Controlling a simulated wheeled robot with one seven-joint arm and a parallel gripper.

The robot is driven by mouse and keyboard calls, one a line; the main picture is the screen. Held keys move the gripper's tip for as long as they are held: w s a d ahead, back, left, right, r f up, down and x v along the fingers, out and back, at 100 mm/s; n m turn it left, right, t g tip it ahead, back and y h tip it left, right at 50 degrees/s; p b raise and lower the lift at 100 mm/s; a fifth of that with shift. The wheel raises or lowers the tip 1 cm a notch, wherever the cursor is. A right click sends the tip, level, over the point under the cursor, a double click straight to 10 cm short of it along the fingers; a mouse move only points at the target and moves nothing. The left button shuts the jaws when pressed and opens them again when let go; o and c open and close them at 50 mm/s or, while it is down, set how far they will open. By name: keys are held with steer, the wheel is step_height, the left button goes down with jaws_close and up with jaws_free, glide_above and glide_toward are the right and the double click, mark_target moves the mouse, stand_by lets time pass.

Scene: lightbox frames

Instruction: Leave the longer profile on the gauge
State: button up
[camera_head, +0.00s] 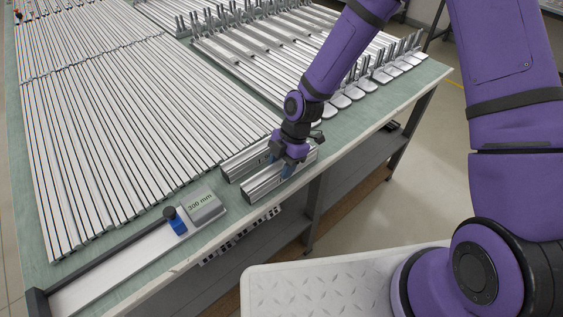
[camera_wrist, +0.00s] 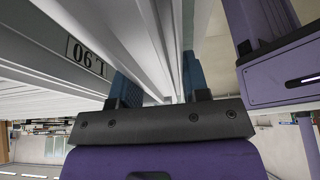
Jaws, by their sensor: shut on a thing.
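Two short silver profiles lie side by side near the table's right front edge in the head view, a front profile (camera_head: 261,185) and a rear profile (camera_head: 243,161). My gripper (camera_head: 287,170) points down and is shut on the front profile. The gripper hides parts of both, so I cannot tell which is longer. In the wrist view, the fingers (camera_wrist: 160,88) straddle a silver profile (camera_wrist: 171,50). The gauge (camera_head: 130,262) lies at the lower left, a pale rail with a dark end stop, a blue block with a black knob (camera_head: 175,219) and a block marked 300 mm (camera_head: 204,208). Its rail is empty.
Long profiles (camera_head: 110,120) cover the left of the green table (camera_head: 236,205). More profiles with upright metal pieces (camera_head: 385,70) stand at the back right. A label (camera_wrist: 85,58) with inverted characters shows in the wrist view. A shelf (camera_head: 350,165) is below the table.

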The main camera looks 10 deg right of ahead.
stand_by(0.4)
steer(key=o, duration=1.2)
